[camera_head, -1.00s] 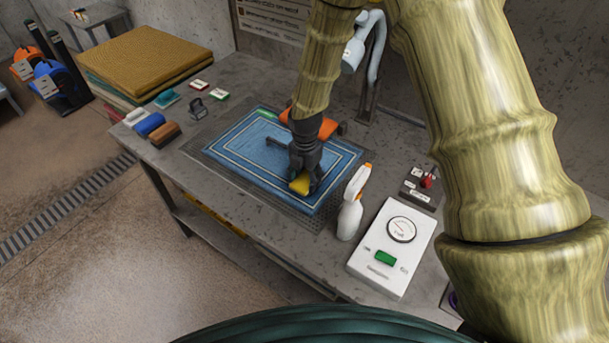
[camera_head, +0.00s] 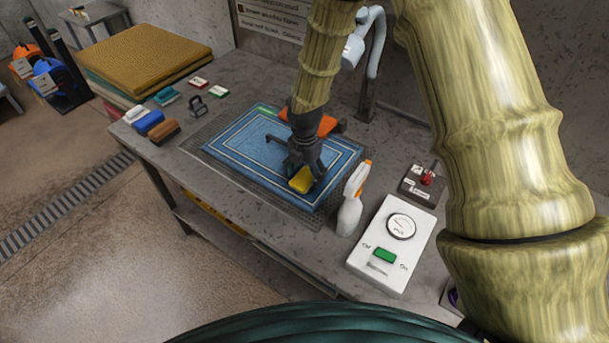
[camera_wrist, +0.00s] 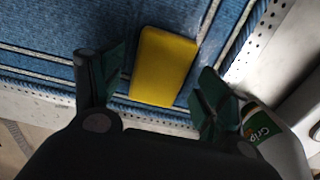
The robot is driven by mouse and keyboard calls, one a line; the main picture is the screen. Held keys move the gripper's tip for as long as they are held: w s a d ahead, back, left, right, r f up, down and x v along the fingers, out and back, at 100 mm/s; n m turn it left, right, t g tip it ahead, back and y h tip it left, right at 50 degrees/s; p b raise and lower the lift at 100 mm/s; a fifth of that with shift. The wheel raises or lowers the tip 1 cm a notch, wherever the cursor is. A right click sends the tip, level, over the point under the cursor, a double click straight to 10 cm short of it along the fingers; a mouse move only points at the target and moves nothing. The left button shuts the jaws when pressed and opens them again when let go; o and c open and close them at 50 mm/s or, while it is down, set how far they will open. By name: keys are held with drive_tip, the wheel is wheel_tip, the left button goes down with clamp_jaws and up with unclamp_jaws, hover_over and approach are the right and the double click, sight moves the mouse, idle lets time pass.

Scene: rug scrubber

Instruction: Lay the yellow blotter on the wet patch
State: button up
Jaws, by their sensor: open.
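The yellow blotter (camera_head: 301,181) lies on the blue rug (camera_head: 240,140), near the rug's right front corner. In the wrist view the blotter (camera_wrist: 163,66) lies flat between the two fingers, with gaps on both sides. My gripper (camera_head: 304,172) is open just over the blotter; in the wrist view its fingers (camera_wrist: 155,90) are spread apart. No wet patch can be made out; the blotter and gripper cover part of that corner.
A white spray bottle (camera_head: 351,200) stands close right of the gripper. A white meter box (camera_head: 392,248) and a switch box (camera_head: 420,184) are farther right. Several brushes (camera_head: 150,122) lie at the left. An orange object (camera_head: 318,124) is behind the gripper.

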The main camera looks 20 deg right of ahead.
sight(305, 177)
wheel_tip(305, 177, up, 11)
drive_tip(key=b, duration=0.2)
drive_tip(key=shift+r+b, duration=0.15)
drive_tip(key=shift+b, duration=0.25)
idle(1.4)
